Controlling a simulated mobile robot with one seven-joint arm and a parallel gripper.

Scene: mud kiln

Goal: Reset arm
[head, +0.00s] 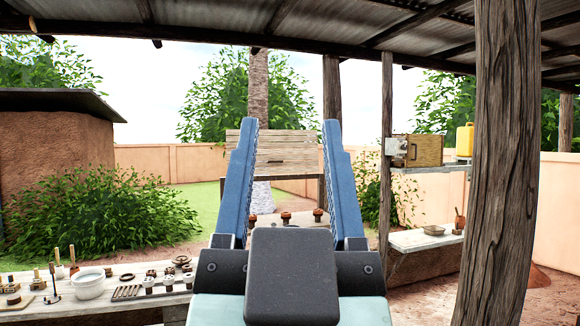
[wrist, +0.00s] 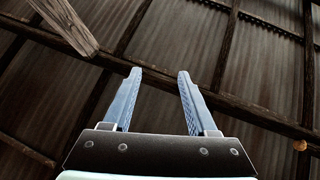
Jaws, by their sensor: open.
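My gripper (head: 289,130) stands upright in the middle of the head view, its two blue fingers apart with nothing between them. In the wrist view my gripper (wrist: 158,74) is also open and empty, pointing up toward the corrugated roof (wrist: 160,40). The fingers cover part of the workbench and yard behind them in the head view.
A workbench (head: 110,312) with a white bowl (head: 88,284) and several small tools lies at the lower left. A thick wooden post (head: 500,160) stands close on the right. A shelf (head: 430,168) holds a wooden box (head: 424,150) and a yellow container (head: 464,140).

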